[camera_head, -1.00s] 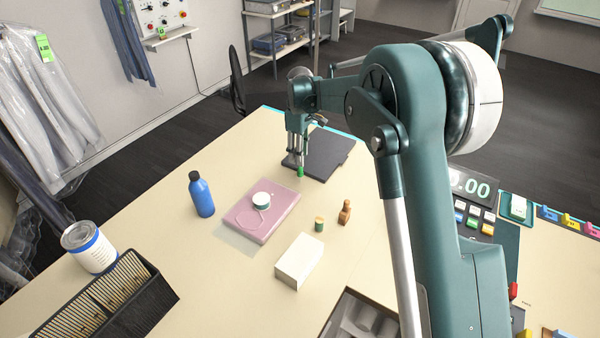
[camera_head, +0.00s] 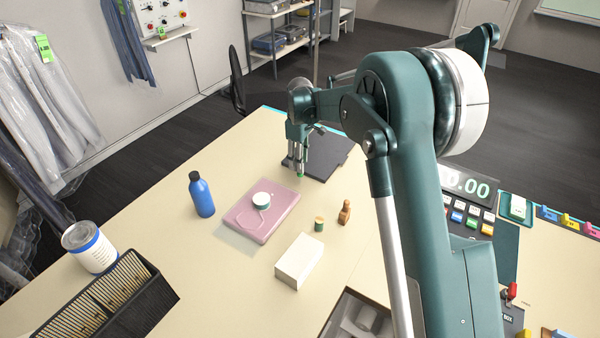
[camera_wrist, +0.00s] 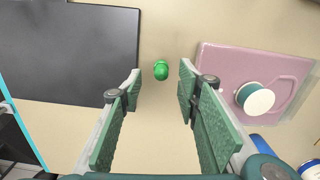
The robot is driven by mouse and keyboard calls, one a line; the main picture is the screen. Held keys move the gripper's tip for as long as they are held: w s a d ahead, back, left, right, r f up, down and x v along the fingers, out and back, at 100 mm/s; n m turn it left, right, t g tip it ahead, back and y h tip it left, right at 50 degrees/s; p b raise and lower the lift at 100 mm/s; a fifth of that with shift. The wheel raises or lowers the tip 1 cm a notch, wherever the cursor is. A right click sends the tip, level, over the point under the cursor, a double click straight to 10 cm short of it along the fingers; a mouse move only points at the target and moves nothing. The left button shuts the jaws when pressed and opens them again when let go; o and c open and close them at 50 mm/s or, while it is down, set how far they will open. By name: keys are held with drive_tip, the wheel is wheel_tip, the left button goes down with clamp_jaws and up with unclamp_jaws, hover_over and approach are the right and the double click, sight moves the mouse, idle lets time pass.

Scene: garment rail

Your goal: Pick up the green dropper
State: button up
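The green dropper (camera_wrist: 161,70) is on the table in the wrist view, a small bright green piece with a rounded end. It lies just beyond and between the fingertips of my gripper (camera_wrist: 160,85), which is open with nothing between the fingers. In the head view the green dropper (camera_head: 300,175) shows only as a small green spot under my gripper (camera_head: 299,168). The fingers hide the rest of it there, and the head view does not clearly show the gap between them.
A dark mat (camera_wrist: 70,50) lies to the left in the wrist view; a pink folder (camera_wrist: 290,62) with a white-topped spool (camera_wrist: 256,99) lies right. In the head view, a blue bottle (camera_head: 201,194), white box (camera_head: 299,261), small green cylinder (camera_head: 319,224) and wooden stamp (camera_head: 345,212) stand nearby.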

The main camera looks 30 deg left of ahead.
sight(300, 175)
drive_tip(key=shift+s+f, duration=0.1)
drive_tip(key=shift+f, duration=2.1)
drive_tip(key=c, duration=0.8)
